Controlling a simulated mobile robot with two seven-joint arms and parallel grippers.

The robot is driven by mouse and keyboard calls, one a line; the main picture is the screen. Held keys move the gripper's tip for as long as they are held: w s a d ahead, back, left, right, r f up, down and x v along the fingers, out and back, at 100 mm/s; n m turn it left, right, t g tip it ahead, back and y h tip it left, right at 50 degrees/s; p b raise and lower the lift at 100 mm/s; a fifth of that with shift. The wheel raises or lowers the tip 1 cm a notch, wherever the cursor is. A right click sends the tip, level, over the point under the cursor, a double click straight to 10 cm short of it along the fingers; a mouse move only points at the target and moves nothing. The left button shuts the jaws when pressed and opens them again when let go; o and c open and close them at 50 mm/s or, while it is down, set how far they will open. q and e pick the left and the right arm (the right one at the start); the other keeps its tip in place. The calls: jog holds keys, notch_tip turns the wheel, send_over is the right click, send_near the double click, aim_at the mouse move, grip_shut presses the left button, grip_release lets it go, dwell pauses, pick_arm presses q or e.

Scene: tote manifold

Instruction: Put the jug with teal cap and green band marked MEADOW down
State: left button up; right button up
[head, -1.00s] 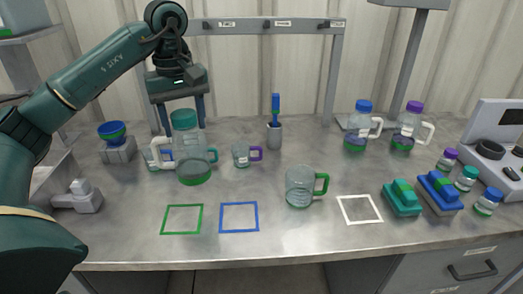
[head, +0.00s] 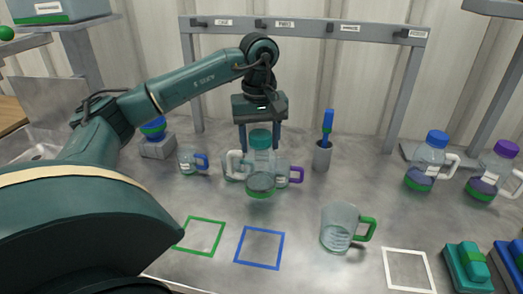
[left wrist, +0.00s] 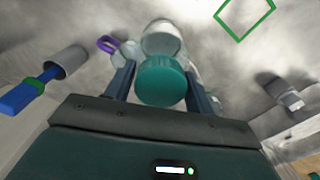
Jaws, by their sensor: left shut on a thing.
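My left gripper (head: 260,134) is shut on the teal-capped jug (head: 260,184), gripping it from above at the cap. The jug is clear, upright, with green near its base; I cannot read any MEADOW mark. It hangs over or stands on the back middle of the bench; I cannot tell if it touches. In the left wrist view the teal cap (left wrist: 162,82) sits between the two fingers, with the clear body beyond it. The jug partly hides a purple-handled mug (head: 283,174) and a vessel with a white handle (head: 232,166). My right gripper is not in view.
A blue-handled mug (head: 188,160) stands to the left, a grey cup with a blue brush (head: 322,156) to the right. A green-handled mug (head: 340,230) stands nearer. Green (head: 200,236), blue (head: 260,248) and white (head: 408,270) outlines lie empty. Two jugs (head: 427,165) stand at right.

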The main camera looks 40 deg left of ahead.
pick_arm(q)
jog(key=shift+f, duration=1.4)
jog(key=o, duration=1.4)
jog(key=shift+o, duration=0.2)
